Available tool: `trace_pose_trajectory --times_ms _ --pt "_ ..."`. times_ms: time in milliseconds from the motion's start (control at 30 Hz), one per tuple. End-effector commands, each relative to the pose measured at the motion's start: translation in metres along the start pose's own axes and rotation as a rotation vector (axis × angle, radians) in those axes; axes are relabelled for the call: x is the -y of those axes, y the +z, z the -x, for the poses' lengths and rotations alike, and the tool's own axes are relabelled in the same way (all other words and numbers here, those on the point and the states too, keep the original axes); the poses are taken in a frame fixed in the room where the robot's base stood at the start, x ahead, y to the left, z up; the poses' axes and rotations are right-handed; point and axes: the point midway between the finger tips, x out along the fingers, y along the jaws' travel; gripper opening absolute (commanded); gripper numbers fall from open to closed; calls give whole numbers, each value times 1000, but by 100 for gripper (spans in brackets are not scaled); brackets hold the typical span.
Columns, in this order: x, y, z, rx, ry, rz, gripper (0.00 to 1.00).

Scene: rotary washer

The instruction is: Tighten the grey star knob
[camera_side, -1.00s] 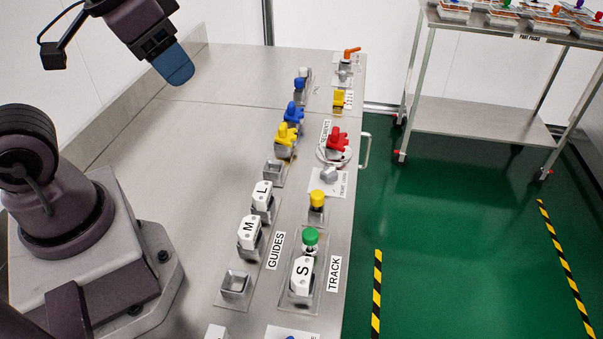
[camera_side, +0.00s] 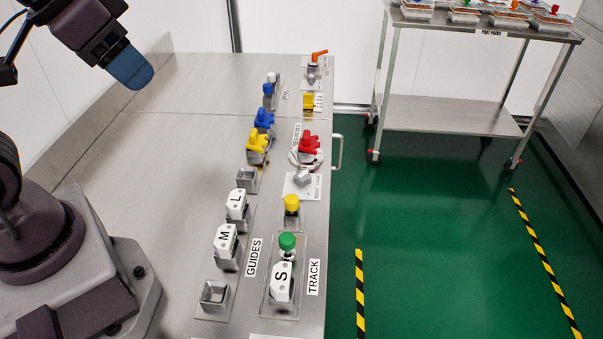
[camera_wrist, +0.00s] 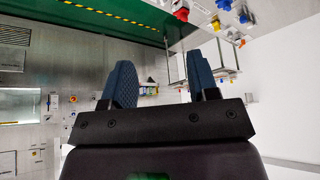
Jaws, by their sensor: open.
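The grey star knob (camera_side: 303,177) sits on a white label plate near the right edge of the steel bench, just in front of the red knob (camera_side: 309,144). My gripper (camera_side: 136,72) hangs in the air at the upper left in the side view, well away from the knob and touching nothing. The wrist view shows the two blue fingers of my gripper (camera_wrist: 160,62) spread apart with nothing between them. I cannot make out the grey knob in the wrist view.
Yellow (camera_side: 257,142) and blue (camera_side: 264,119) knobs stand left of the red one. A yellow button (camera_side: 291,202), a green knob (camera_side: 287,241) and white lettered blocks stand nearer. The bench's left part (camera_side: 170,150) is clear. A cart (camera_side: 450,104) stands beyond, at right.

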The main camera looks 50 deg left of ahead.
Motion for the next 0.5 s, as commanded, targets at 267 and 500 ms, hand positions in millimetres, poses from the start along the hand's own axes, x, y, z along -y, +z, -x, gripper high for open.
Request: trace_pose_trajectory --times_ms 267,500 --pt "-3 -4 -33 165 14 -8 65" --pt "-6 -46 -92 356 11 125 65"
